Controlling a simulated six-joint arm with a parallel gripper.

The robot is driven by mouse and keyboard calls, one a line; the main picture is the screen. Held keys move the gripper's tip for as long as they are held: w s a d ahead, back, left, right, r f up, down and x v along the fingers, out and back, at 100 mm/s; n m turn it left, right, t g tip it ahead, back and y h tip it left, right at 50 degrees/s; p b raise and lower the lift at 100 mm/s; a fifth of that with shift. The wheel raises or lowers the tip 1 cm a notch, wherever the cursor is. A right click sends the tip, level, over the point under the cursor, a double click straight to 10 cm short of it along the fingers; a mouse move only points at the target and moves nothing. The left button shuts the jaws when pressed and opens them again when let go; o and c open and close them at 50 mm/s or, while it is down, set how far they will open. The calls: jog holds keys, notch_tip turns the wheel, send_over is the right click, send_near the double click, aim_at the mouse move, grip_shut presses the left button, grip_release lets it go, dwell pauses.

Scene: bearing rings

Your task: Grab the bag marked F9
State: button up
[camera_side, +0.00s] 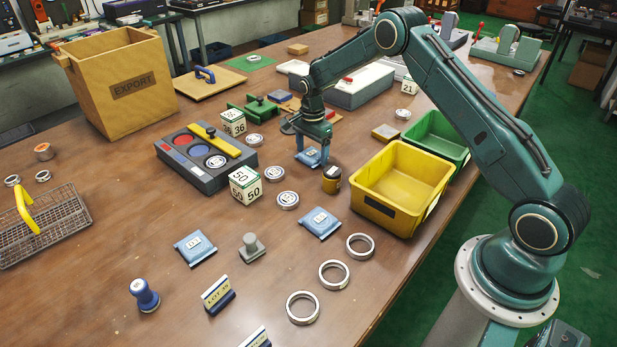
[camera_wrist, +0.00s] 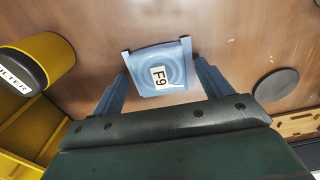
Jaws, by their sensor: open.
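The bag marked F9 (camera_wrist: 160,66) is a small blue packet with a white label, lying on the table between my fingers in the wrist view. In the side view this bag (camera_side: 311,157) is under my gripper (camera_side: 310,152), partly hidden by the fingers. My gripper, also in the wrist view (camera_wrist: 161,92), is open, with one blue finger on each side of the bag. I cannot tell whether the fingers touch it. Two similar blue bags lie nearer the camera, one at left (camera_side: 195,248) and one at centre (camera_side: 319,222).
A yellow bin (camera_side: 402,187) and a green bin (camera_side: 438,137) stand right of my gripper. A small dark and yellow jar (camera_side: 331,180) stands close by. A white block marked 50 (camera_side: 245,185) and several bearing rings are nearby. Bare table lies at the front left.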

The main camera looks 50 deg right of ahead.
aim_at(312, 154)
jog(key=shift+c, duration=0.5)
jog(key=c, duration=1)
jog(key=shift+r, duration=0.15)
jog(key=shift+c, duration=0.2)
notch_tip(312, 154, up, 20)
